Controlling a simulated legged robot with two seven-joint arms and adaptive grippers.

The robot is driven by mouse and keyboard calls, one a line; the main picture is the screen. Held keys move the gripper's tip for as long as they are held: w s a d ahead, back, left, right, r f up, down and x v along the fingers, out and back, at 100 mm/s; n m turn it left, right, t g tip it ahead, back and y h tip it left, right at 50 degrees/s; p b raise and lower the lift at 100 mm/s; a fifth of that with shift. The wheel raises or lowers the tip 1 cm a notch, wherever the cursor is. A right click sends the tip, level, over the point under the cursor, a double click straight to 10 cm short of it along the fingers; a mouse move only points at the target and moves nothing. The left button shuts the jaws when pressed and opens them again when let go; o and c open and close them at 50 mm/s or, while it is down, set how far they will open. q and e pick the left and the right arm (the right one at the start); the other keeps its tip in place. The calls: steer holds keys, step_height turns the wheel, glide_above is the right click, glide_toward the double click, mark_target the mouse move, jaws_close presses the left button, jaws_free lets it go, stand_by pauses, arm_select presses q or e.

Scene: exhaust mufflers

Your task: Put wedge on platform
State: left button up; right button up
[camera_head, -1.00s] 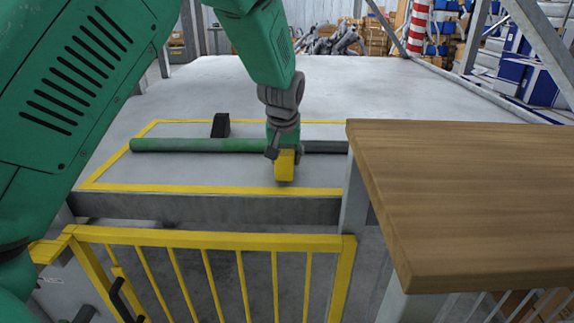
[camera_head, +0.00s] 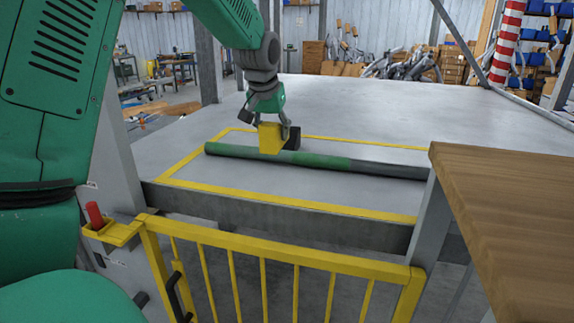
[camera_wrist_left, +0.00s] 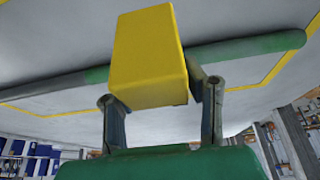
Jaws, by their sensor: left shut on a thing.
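A yellow wedge (camera_head: 271,139) is held in my left gripper (camera_head: 270,118), just above the left part of a long pipe in the head view. In the left wrist view the yellow wedge (camera_wrist_left: 148,55) sits between the two fingers of my left gripper (camera_wrist_left: 160,95). The pipe (camera_head: 325,160), green and dark grey, lies across the grey platform (camera_head: 385,100), inside a yellow outline. I cannot tell whether the yellow wedge touches the pipe. My right gripper is not in view.
A yellow railing gate (camera_head: 275,255) stands below the platform's front edge. A wooden tabletop (camera_head: 500,200) fills the right side. A red button (camera_head: 95,214) is at the lower left. The platform behind the pipe is clear.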

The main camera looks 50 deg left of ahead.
mark_target(265, 139)
arm_select(q)
steer(key=f, duration=0.6)
steer(key=shift+s+d+f, duration=0.1)
steer(key=shift+s+d, duration=0.2)
steer(key=shift+d, duration=0.1)
steer(key=f, duration=0.3)
steer(key=shift+s+a+f, duration=0.15)
steer(key=shift+a+f, duration=0.1)
steer(key=shift+a, duration=0.15)
steer(key=shift+a+f, duration=0.25)
jaws_close()
steer(key=o, duration=1.3)
jaws_free()
steer(key=shift+d, duration=0.2)
steer(key=shift+d+r, duration=0.15)
steer(key=shift+d, duration=0.1)
steer(key=v, duration=1.2)
steer(key=shift+a, duration=0.3)
steer(key=shift+d, duration=0.1)
